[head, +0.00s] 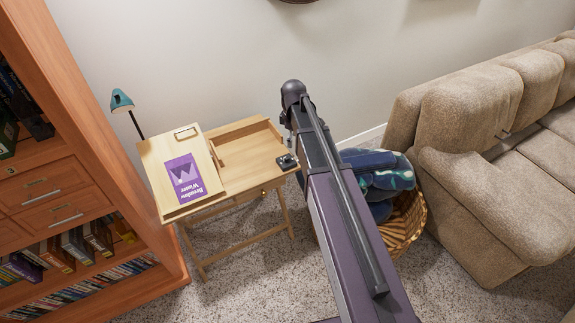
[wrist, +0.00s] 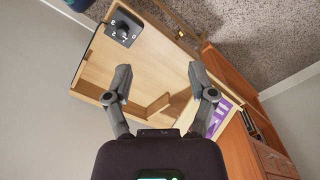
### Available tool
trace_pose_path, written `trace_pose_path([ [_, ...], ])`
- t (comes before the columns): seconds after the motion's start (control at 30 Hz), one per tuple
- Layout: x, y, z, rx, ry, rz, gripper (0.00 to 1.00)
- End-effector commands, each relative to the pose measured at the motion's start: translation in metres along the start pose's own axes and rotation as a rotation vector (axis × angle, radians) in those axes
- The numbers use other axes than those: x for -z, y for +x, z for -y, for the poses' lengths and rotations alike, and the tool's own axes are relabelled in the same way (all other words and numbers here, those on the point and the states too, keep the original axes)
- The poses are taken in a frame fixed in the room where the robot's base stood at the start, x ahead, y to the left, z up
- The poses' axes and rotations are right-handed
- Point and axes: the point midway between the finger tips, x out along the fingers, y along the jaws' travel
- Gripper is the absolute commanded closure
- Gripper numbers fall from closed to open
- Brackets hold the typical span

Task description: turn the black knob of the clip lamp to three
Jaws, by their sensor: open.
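The teal clip lamp (head: 121,101) stands at the desk's back left corner, its dark stem running down behind the raised board. A small black control plate with a black knob (wrist: 123,29) sits at the desk's corner; pale marks surround the knob, too small to read surely, and its setting is unclear. In the head view the black control (head: 287,161) is at the desk's right front corner. My gripper (wrist: 158,68) is open and empty, over the desk tray and apart from the knob, which lies beyond the left finger. In the head view I cannot make out the fingers.
The wooden desk (head: 245,163) has a tilted board (head: 150,155) bearing a purple book (head: 186,176). A wicker basket (head: 408,222) with a blue blanket (head: 372,165) stands right of it, beside a beige sofa (head: 470,130). A bookcase (head: 75,130) is at left.

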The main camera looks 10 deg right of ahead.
Motion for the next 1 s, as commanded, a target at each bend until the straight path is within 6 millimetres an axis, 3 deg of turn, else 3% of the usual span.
trace_pose_path([
  [0.03,0.011,0.018,-0.019,0.000,-0.071,0.000,0.28],
  [0.1,0.020,0.029,-0.035,0.000,-0.176,0.000,0.28],
  [0.4,0.046,0.059,-0.081,0.000,-0.497,0.000,0.28],
  [1.0,0.050,0.062,-0.087,0.000,-0.566,0.000,0.28],
])
